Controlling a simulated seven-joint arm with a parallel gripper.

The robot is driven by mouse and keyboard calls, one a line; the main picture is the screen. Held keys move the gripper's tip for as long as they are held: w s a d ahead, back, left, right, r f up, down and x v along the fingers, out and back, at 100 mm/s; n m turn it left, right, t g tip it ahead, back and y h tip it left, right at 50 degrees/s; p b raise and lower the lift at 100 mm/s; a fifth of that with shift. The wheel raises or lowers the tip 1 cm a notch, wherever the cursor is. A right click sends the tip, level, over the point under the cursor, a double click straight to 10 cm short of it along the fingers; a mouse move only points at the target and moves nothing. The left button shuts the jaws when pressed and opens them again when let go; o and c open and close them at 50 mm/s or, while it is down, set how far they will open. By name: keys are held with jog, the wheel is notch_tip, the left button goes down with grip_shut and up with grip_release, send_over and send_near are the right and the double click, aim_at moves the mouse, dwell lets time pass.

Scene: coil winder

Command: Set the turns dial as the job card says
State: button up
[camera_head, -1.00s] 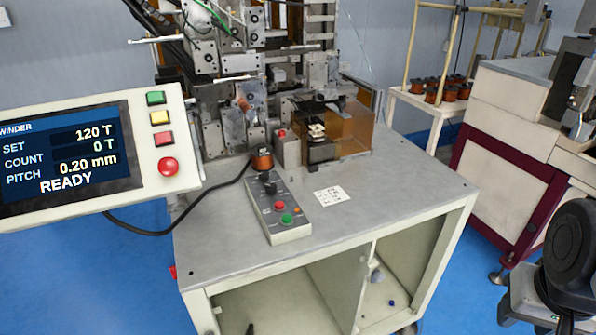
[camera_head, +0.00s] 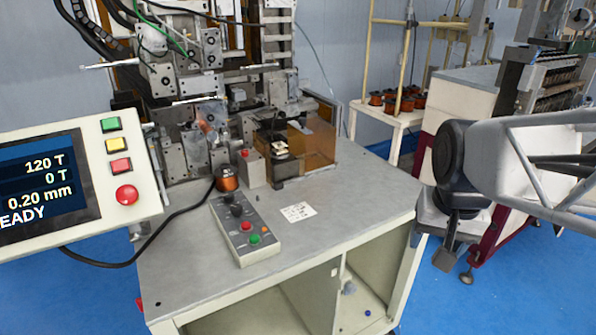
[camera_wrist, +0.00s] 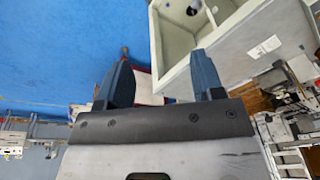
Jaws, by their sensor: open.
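The control box (camera_head: 262,249) lies on the grey machine table, with a black dial knob (camera_head: 236,210), a red button, a green button and a small orange one. The knob's pointer and scale are too small to read. A white printed card (camera_head: 296,210) lies flat to the right of the box; its print is unreadable. The winder display (camera_head: 40,180) at left is partly cut off and shows 120 T, 0 T, 0.20 mm. My gripper (camera_wrist: 162,62) is open and empty in the wrist view, its two dark fingers apart, away from the control box.
A copper coil spool (camera_head: 227,181) stands just behind the box. The winder with its amber guard (camera_head: 312,148) fills the table's back. A shelf of spools (camera_head: 398,103) and another machine stand at right. The table's right front is clear.

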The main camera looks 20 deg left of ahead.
jog(key=w+a, duration=0.8)
jog(key=a, duration=0.1)
jog(key=m+g, duration=0.1)
jog(key=g, duration=0.1)
send_over(236, 207)
jog(key=f, duration=0.7)
jog(key=shift+d, duration=0.4)
jog(key=shift+a, duration=0.15)
jog(key=shift+f, duration=0.15)
jog(key=shift+a+f, duration=0.15)
jog(key=shift+f, duration=3.65)
jog(key=c, duration=0.9)
